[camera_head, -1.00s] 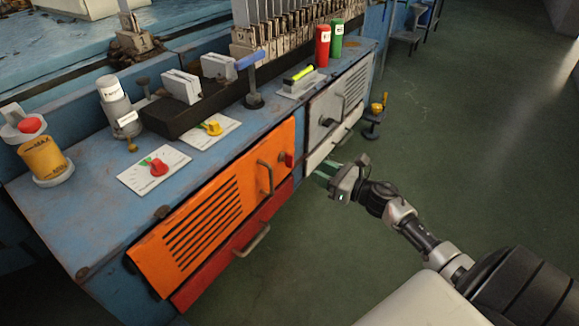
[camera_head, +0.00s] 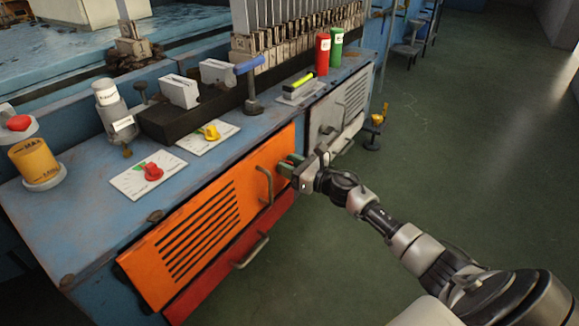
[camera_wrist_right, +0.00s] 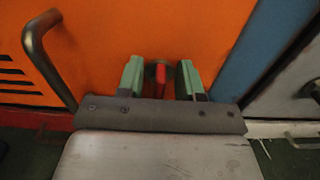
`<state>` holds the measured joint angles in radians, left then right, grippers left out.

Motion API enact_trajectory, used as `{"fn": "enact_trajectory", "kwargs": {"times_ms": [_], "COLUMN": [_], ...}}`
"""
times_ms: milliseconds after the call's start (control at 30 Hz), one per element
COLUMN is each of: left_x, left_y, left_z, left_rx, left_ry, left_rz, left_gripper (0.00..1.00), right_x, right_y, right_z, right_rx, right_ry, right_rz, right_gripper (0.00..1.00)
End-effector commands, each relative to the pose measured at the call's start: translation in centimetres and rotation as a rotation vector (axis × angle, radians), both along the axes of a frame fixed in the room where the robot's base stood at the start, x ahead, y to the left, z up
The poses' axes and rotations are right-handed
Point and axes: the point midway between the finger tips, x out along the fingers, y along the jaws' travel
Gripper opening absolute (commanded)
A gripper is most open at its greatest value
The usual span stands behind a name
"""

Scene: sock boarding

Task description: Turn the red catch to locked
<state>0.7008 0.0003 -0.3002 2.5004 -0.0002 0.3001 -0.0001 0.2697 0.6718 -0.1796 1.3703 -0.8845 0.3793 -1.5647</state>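The red catch (camera_wrist_right: 161,79) sits on the orange door (camera_wrist_right: 110,35) near its right edge. In the right wrist view it stands roughly upright on a dark round base. My right gripper (camera_wrist_right: 160,76) is open, with one green finger on each side of the catch and a gap showing on both sides. In the head view my right gripper (camera_head: 288,163) is at the right edge of the orange door (camera_head: 205,235) and hides most of the catch. My left gripper is not in view.
A bar handle (camera_wrist_right: 48,60) stands out from the orange door left of my right gripper. A red drawer (camera_head: 225,270) with its own handle lies below. A grey door (camera_head: 325,112) is to the right.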

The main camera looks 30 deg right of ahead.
Motion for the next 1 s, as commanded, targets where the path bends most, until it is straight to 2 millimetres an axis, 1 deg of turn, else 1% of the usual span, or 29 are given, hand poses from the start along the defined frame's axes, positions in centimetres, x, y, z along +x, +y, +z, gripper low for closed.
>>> {"fn": "enact_trajectory", "kwargs": {"times_ms": [67, 167, 300, 667, 933, 967, 1000], "left_x": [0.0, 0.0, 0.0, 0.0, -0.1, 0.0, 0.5], "left_y": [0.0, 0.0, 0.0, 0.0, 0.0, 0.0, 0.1], "left_z": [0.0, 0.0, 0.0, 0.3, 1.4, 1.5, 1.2], "left_rx": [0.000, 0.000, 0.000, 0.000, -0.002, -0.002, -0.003], "left_ry": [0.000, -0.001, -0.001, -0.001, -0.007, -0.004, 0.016], "left_rz": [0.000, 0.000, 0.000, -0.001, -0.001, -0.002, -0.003], "left_gripper": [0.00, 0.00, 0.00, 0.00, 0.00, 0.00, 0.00], "right_x": [0.0, 0.0, 0.0, 0.0, 0.1, 0.1, 0.1], "right_y": [0.0, 0.0, 0.0, -0.1, -0.3, -0.3, -0.3], "right_z": [0.0, 0.0, 0.0, 0.1, 0.3, 0.3, 0.3], "right_rx": [0.000, 0.000, 0.000, 0.033, 0.180, 0.204, 0.235], "right_ry": [0.000, 0.000, -0.001, 0.012, 0.073, 0.083, 0.096], "right_rz": [0.000, 0.000, 0.000, -0.001, -0.002, -0.002, -0.002], "right_gripper": [0.36, 0.22, 0.01, 0.00, 0.00, 0.00, 0.00]}}
